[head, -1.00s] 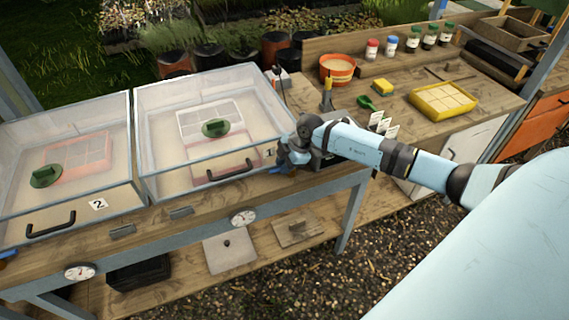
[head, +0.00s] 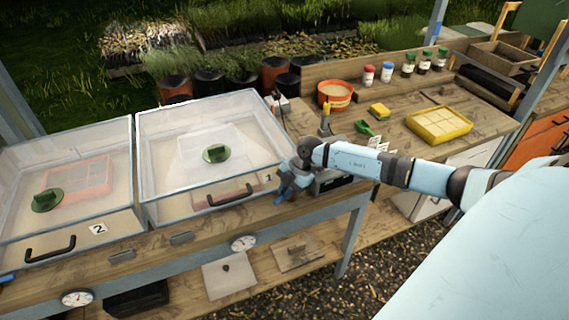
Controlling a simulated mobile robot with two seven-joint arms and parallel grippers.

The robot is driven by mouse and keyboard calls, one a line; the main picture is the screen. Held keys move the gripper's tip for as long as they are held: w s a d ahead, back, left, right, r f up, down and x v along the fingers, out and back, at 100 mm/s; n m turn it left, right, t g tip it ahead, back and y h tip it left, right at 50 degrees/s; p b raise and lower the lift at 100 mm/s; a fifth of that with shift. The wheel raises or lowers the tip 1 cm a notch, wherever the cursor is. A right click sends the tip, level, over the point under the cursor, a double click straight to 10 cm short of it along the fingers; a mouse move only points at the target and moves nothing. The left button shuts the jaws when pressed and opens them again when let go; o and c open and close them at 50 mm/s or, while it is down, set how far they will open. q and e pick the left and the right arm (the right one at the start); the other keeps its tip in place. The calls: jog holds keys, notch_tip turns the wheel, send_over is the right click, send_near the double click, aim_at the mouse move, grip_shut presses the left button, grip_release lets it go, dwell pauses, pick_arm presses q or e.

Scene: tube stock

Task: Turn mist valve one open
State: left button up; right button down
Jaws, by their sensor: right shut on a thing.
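Mist valve one has a blue lever (head: 281,199) at the front right corner of the clear case marked 1 (head: 258,150). The lever slants down to the left, and its valve body is hidden behind my gripper. My right gripper (head: 287,187) is shut on this lever, its arm coming in from the right. The tray (head: 214,155) inside case 1 looks pale and hazy under the clear lid with a round green vent. My left gripper is not in view.
A second clear case marked 2 (head: 72,180) stands at left, with another blue lever (head: 7,278) at its front. Gauges (head: 243,243) sit on the bench's front rail. A dark box (head: 330,178) is close beside my gripper. A yellow tray (head: 439,124) lies farther right.

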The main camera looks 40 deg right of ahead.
jog(key=c, duration=1.1)
grip_release()
jog(key=shift+r, duration=0.1)
jog(key=b+v, duration=0.1)
jog(key=v, duration=1.2)
jog(key=shift+d+r+b, duration=0.2)
jog(key=shift+r+b, duration=0.1)
jog(key=shift+b, duration=0.05)
